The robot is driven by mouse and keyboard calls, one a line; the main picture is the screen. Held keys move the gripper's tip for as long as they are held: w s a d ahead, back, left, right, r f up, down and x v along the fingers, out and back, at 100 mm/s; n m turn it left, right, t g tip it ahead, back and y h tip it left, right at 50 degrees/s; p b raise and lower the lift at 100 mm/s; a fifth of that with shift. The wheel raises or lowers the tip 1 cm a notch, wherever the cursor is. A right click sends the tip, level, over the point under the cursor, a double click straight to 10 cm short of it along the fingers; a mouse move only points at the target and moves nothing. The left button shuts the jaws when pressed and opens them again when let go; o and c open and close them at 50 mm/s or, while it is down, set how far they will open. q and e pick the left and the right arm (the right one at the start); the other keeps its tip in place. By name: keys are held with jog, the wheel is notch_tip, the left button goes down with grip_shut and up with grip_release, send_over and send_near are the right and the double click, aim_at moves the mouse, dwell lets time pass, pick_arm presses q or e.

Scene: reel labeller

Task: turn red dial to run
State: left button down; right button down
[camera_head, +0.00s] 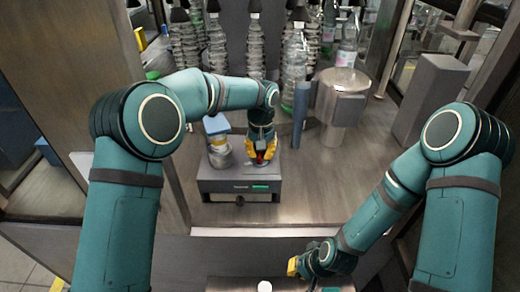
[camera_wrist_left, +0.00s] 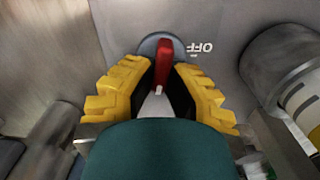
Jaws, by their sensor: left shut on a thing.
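The red dial (camera_wrist_left: 164,62) is a narrow red handle on a round grey base in the left wrist view. Its handle lies roughly up and down in that view, with a pale tip at the near end. An upside-down "OFF" label (camera_wrist_left: 201,47) is printed just right of it. My left gripper (camera_wrist_left: 157,92) has its yellow fingers on both sides of the handle and is shut on it. In the head view my left gripper (camera_head: 262,150) is over the grey machine box (camera_head: 215,185), hiding most of the dial. My right gripper (camera_head: 294,266) is low at the front, its fingertips unclear.
A jar-like part with a blue top (camera_head: 216,124) stands on the box, left of my left gripper. Several bottles line the back. The counter right of the box (camera_head: 325,185) is clear.

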pick_arm(q)
jog(key=shift+s+d+f+m+p, duration=0.1)
jog(key=shift+m+p, duration=0.15)
jog(key=shift+m, duration=0.7)
jog(key=shift+s+d+f+m+p, duration=0.1)
jog(key=shift+m+p, duration=0.1)
jog(key=shift+m, duration=0.75)
jog(key=c, duration=1)
grip_release()
jog(key=shift+w+r, duration=0.1)
jog(key=shift+r, duration=0.1)
notch_tip(320, 180, up, 12)
